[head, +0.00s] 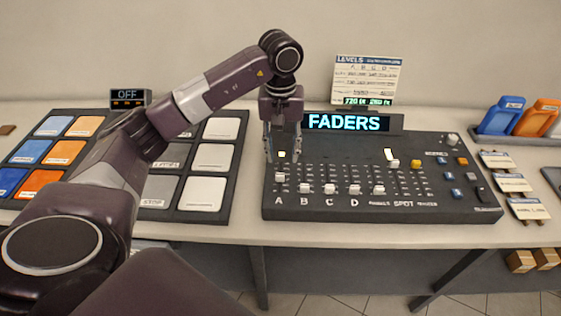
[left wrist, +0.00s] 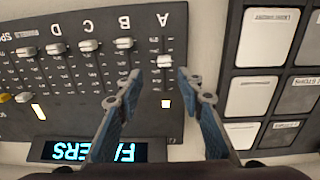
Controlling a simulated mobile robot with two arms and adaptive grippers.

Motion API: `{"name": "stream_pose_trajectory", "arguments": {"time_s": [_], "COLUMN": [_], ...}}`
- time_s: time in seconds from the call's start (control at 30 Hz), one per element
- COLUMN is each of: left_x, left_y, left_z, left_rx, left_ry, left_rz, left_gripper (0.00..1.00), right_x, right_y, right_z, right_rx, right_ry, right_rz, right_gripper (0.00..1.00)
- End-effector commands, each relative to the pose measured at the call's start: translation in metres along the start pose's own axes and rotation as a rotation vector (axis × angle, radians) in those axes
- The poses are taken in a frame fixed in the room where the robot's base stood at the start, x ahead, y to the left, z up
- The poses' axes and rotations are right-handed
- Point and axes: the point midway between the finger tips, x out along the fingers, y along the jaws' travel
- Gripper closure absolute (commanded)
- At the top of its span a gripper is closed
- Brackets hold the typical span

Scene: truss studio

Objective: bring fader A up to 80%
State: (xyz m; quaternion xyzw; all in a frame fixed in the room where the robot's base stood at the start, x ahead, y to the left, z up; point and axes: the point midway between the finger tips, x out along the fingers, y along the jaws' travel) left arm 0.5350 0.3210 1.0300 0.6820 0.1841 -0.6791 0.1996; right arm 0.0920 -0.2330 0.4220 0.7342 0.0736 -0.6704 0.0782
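Fader A's white cap (head: 281,177) sits near the low end of its slot, a little higher than the caps of faders B (head: 305,188), C (head: 329,188) and D (head: 353,189). In the left wrist view, which is upside down, fader A's cap (left wrist: 165,62) lies between and just beyond my open fingertips. My left gripper (head: 282,157) points down over fader A's slot on the black console (head: 420,207), and it also shows in the left wrist view (left wrist: 160,75). Its fingers are apart, with gaps beside the cap. My right gripper is not in view.
A "FADERS" display (head: 346,122) stands at the console's back, with a levels card (head: 366,80) behind it; its small print is unreadable. A button panel (head: 190,187) adjoins on the left. White labels (head: 510,183) lie on the right of the table (head: 400,232).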

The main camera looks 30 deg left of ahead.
Motion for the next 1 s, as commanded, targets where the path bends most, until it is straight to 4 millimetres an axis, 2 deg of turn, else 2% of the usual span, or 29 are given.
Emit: {"name": "stream_pose_trajectory", "arguments": {"time_s": [0.17,0.4,0.6,0.93,1.0], "left_x": [0.009,0.047,0.070,0.076,0.076], "left_y": [-0.008,-0.008,-0.008,-0.008,-0.008], "left_z": [0.001,0.002,0.001,0.000,0.000], "left_rx": [-0.001,-0.001,0.000,0.000,0.000], "left_ry": [-0.005,-0.006,-0.004,-0.001,-0.001], "left_rz": [-0.028,-0.026,-0.024,-0.022,-0.022], "left_gripper": [0.65,0.65,0.65,0.65,0.71], "right_x": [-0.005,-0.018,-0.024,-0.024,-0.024], "right_y": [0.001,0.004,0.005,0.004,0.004], "right_z": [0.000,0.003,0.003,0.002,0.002], "right_rx": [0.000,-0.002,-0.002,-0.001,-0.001], "right_ry": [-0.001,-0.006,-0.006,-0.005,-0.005], "right_rz": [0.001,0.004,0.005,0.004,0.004], "right_gripper": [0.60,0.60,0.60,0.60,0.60]}}
